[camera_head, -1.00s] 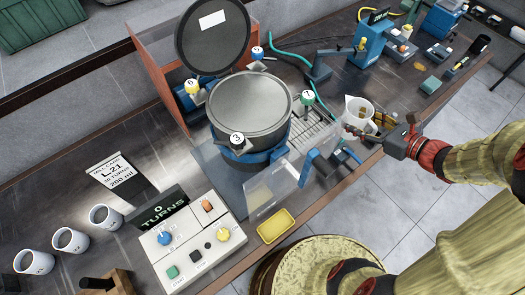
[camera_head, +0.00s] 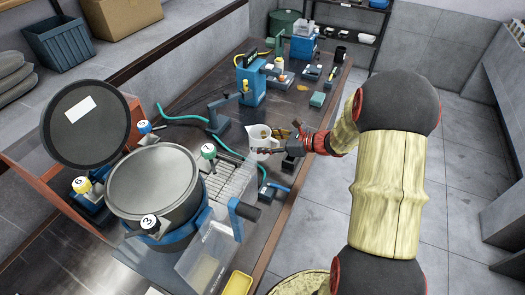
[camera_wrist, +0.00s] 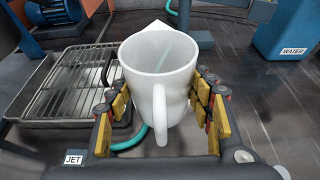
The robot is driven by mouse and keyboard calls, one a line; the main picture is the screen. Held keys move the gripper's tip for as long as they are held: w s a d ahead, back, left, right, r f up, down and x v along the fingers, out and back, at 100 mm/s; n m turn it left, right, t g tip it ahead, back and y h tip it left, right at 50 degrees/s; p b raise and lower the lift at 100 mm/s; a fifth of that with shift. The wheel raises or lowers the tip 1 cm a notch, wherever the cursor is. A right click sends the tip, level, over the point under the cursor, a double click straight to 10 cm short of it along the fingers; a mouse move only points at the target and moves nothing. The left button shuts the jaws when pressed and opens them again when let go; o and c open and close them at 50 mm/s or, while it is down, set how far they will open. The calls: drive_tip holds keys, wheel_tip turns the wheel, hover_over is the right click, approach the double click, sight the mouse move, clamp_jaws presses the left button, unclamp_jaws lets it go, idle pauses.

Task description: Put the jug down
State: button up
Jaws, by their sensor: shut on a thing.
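A white jug (camera_wrist: 158,62) with a spout and a handle stands upright between the fingers of my gripper (camera_wrist: 160,100) in the wrist view. The yellow-padded fingers close on it from both sides, and its inside looks empty. In the head view the jug (camera_head: 259,138) is near the right edge of the bench (camera_head: 290,190), with my gripper (camera_head: 275,143) around it. The fingers partly cover it there. I cannot tell whether its base touches the bench.
A wire rack over a tray (camera_wrist: 62,95) lies left of the jug. A green hose (camera_wrist: 132,142) runs below it. A blue box marked WATER (camera_wrist: 287,30) stands at right. Dark bench right of the jug looks clear.

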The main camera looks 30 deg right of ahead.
drive_tip(key=shift+w+d+f, duration=0.1)
drive_tip(key=shift+w+f, duration=0.2)
drive_tip(key=shift+f, duration=0.1)
drive_tip(key=shift+w+d+f+b, duration=0.15)
drive_tip(key=shift+f+b, duration=0.25)
drive_tip(key=shift+f, duration=0.55)
drive_tip(key=shift+w+f+b, duration=0.15)
drive_tip(key=shift+f+b, duration=0.25)
drive_tip(key=shift+f, duration=0.5)
drive_tip(key=shift+f, duration=0.15)
drive_tip(key=o, duration=1.1)
drive_tip(key=shift+o, duration=0.3)
drive_tip(key=shift+r, duration=0.2)
drive_tip(key=p+v, duration=0.2)
drive_tip(key=v, duration=1)
drive_tip(key=shift+f+p, duration=0.1)
drive_tip(key=shift+p, duration=0.2)
